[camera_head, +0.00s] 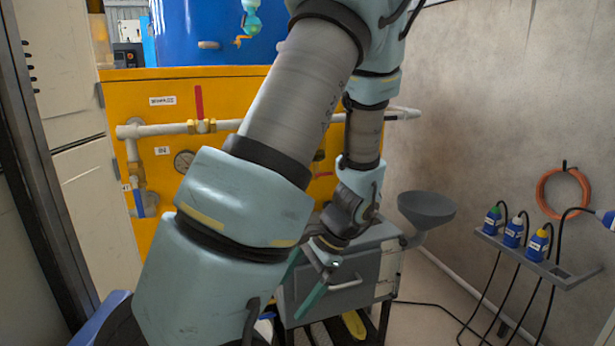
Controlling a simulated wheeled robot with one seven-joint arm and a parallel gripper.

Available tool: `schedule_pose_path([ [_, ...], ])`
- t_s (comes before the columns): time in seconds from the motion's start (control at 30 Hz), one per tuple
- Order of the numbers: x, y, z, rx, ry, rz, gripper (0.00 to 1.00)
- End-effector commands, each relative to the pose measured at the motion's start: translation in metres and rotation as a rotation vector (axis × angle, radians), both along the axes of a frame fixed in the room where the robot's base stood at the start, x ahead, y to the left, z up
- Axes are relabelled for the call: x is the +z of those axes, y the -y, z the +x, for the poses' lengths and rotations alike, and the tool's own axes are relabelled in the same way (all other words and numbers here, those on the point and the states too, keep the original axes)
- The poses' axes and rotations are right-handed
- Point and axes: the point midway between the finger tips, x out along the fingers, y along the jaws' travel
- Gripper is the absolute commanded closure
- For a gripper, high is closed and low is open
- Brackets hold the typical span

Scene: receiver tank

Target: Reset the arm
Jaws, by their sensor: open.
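My arm crosses the middle of the head view from the lower left, up past the top edge, and back down to my gripper. My gripper (295,298) hangs in front of the grey metal box (385,262), pointing down and to the left. Its two teal fingers are spread apart and I see nothing between them. My arm hides part of the yellow panel and the box's left side. I cannot tell how far the fingertips are from the box.
Behind stands a yellow panel (235,93) with a pipe, a red-handled valve (199,103) and a gauge (184,160), below a blue tank (215,35). A grey funnel (427,208) adjoins the box.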

Motion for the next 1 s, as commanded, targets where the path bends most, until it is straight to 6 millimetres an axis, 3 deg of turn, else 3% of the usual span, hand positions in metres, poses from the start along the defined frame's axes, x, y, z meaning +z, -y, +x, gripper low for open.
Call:
schedule_pose_path([
  [0.2, 0.033, -0.013, -0.004, 0.404, 0.163, -0.275, 0.00],
  [0.5, 0.069, -0.030, 0.000, 0.739, 0.354, -0.461, 0.00],
  [0.7, 0.089, -0.043, 0.003, 0.895, 0.466, -0.535, 0.00],
  [1.0, 0.145, -0.041, 0.003, 0.890, 0.460, -0.534, 0.00],
])
